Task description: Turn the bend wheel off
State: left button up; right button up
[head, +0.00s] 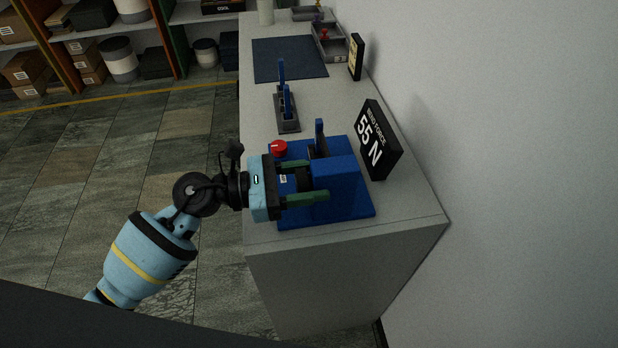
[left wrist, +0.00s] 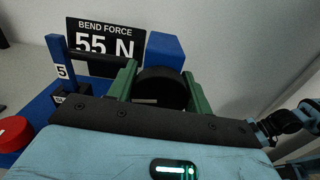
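The bend wheel, black and round, shows in the left wrist view (left wrist: 162,88) on the side of the blue press. In the head view the press (head: 345,185) stands at the near end of the bench. My left gripper (head: 310,181) reaches in from the left, and its two green fingers lie on either side of the wheel. The wheel fills the space between them in the left wrist view; I cannot tell whether the fingers press on it. A black sign (head: 378,140) behind the press reads "BEND FORCE 55 N". My right gripper is not in view.
A red knob (head: 279,149) sits at the press's far left corner. A smaller blue-and-grey fixture (head: 287,112) and a dark mat (head: 290,60) lie farther along the bench. A wall runs along the right; the floor at left is clear.

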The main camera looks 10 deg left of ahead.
pick_arm(q)
jog(key=shift+c, duration=0.8)
jog(key=shift+r+n+p, duration=0.25)
jog(key=shift+n+p, duration=0.25)
jog(key=shift+n, duration=0.3)
jog(key=shift+w+f+n, duration=0.1)
jog(key=shift+n, duration=0.5)
jog(key=o, duration=1)
jog(key=shift+f, duration=0.1)
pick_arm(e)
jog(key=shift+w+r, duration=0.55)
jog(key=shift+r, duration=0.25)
pick_arm(q)
jog(key=shift+a, duration=0.15)
